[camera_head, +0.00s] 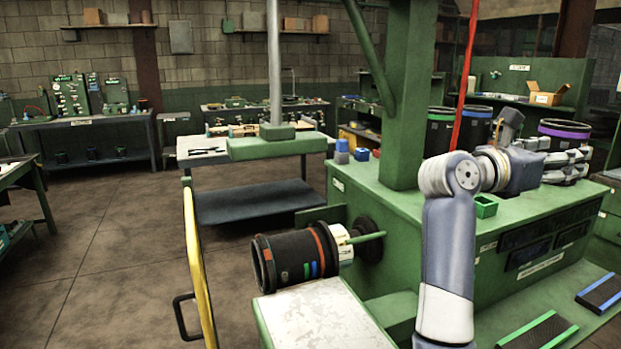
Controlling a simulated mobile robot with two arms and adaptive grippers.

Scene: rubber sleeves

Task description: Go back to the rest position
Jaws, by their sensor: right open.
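My right arm rises from the lower middle and bends to the right above the green bench (400,205). My right gripper (580,163) is at the bench's far right side, open, with nothing visible between its fingers. It is in front of a black sleeve with a purple ring (565,134), and I cannot tell whether they touch. A black rubber sleeve with a red band and coloured marks (292,257) lies sideways at the machine's front, around or against a pale cylinder (341,244). My left gripper is out of the picture.
Black sleeves with green (440,128) and blue (475,126) rings stand behind my right arm. A green post (409,95) rises from the bench. A small green box (485,206) sits near my arm. A yellow rail (199,270) stands left; the floor beyond is clear.

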